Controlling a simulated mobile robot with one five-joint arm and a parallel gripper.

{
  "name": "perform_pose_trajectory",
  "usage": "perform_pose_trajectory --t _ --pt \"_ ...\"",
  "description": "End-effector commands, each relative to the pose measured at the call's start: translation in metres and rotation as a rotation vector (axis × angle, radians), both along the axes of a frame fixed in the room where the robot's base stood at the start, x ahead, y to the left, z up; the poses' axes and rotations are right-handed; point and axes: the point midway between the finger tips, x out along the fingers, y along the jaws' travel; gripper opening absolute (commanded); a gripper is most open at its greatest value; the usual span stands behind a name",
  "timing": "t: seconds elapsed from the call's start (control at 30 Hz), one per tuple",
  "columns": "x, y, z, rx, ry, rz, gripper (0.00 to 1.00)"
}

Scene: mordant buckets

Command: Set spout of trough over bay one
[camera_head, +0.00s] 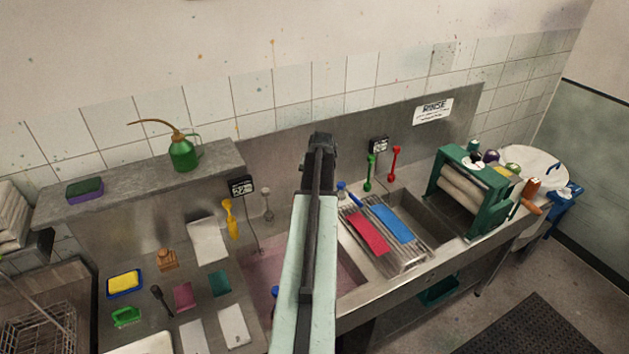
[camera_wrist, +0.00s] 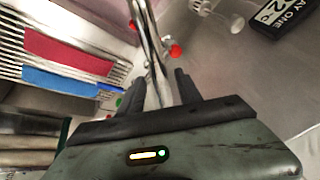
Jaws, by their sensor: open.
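The chrome spout (camera_wrist: 151,45) runs through the top middle of the wrist view and down between the fingers of my gripper (camera_wrist: 146,88). My gripper is open around it, with a finger on each side; I cannot tell whether either finger touches it. In the head view my arm hides the spout. The steel trough (camera_head: 395,296) has a left bay with pinkish liquid (camera_head: 270,262) and a right bay (camera_head: 432,212). A black display reading "BAY ONE" (camera_wrist: 282,15) is at the wrist view's upper right.
A drain rack with a red cloth (camera_head: 367,232) and a blue cloth (camera_head: 392,222) spans the right bay. A green roller wringer (camera_head: 470,190) stands at the trough's right end. Red valve knobs (camera_wrist: 176,51) sit close to the spout. A yellow ladle-like tool (camera_head: 230,218) hangs at the left.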

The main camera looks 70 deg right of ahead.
Motion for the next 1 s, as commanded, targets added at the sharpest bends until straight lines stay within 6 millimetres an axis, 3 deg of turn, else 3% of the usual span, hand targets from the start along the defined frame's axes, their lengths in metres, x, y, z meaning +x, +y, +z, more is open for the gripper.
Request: perform_pose_trajectory --t 0.47,1.0 --pt "-0.019 0.024 0.070 0.000 0.001 0.000 0.41" --pt "-0.020 0.026 0.069 0.000 0.000 0.000 0.41"
